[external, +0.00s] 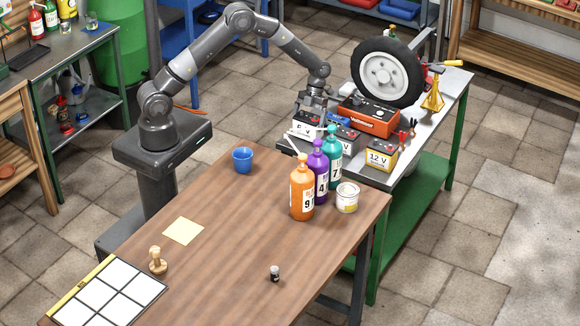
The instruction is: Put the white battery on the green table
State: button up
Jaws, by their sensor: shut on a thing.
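The white battery (305,131) is at the near left end of the grey-topped table with green legs (362,173). My gripper (313,111) reaches down from above and is shut on the top of the white battery. I cannot tell whether the battery rests on the tabletop or hangs just above it. Orange, purple and teal bottles stand in front and hide part of this area. A second green-framed table (84,60) with a dark top stands at the left, with bottles on it.
A grey battery (346,138), a yellow 12 V battery (381,155), an orange-red charger (369,116) and a wheel (385,73) crowd the grey tabletop. The wooden table (225,240) holds an orange bottle (301,190), a blue cup (242,160) and a can (347,198).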

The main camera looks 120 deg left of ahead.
jog(key=shift+f, duration=0.35)
jog(key=shift+f, duration=0.1)
jog(key=o, duration=1.4)
jog(key=v, duration=1.2)
jog(key=shift+d, duration=0.15)
